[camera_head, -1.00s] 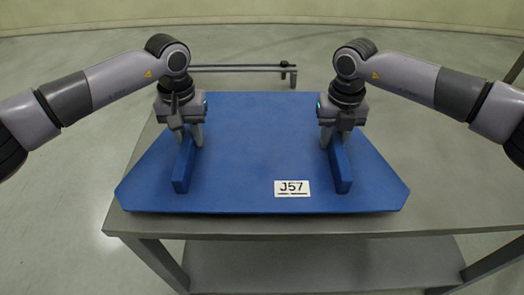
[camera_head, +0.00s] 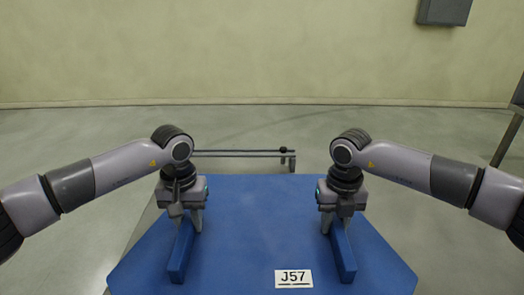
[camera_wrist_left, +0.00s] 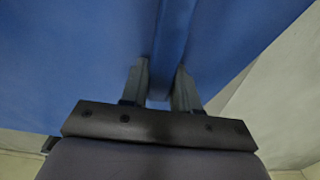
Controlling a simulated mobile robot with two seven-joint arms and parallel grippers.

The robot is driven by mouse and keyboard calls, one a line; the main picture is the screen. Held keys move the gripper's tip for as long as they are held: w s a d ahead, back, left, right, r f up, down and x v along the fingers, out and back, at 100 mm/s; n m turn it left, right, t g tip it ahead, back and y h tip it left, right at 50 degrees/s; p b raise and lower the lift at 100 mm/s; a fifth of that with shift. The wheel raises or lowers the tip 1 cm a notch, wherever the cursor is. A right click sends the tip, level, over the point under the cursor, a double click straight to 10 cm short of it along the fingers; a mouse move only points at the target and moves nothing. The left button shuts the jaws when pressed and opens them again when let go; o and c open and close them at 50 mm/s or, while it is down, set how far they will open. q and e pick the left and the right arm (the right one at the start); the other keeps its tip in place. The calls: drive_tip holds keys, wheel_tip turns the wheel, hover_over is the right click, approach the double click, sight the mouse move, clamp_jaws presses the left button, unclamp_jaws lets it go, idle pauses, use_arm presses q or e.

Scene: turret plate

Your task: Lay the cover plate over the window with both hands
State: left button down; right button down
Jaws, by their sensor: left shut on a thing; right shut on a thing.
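The blue cover plate (camera_head: 262,235) lies flat below both arms, with two raised blue bar handles and a white label J57 (camera_head: 293,279) near its front edge. My left gripper (camera_head: 190,221) is shut on the left handle (camera_head: 180,258). The left wrist view shows its two fingers (camera_wrist_left: 160,88) on either side of the handle (camera_wrist_left: 173,35). My right gripper (camera_head: 332,221) is shut on the right handle (camera_head: 344,258). No window shows in these views.
A low grey rail (camera_head: 240,153) with a dark knob stands beyond the plate's far edge. The floor behind is open up to a pale green wall (camera_head: 260,55). A dark grey box (camera_head: 443,11) hangs on the wall at upper right. A dark stand shows at the right edge.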

sight(179, 247)
use_arm(q)
drive_tip(key=shift+r, duration=0.2)
use_arm(e)
drive_tip(key=shift+r, duration=0.15)
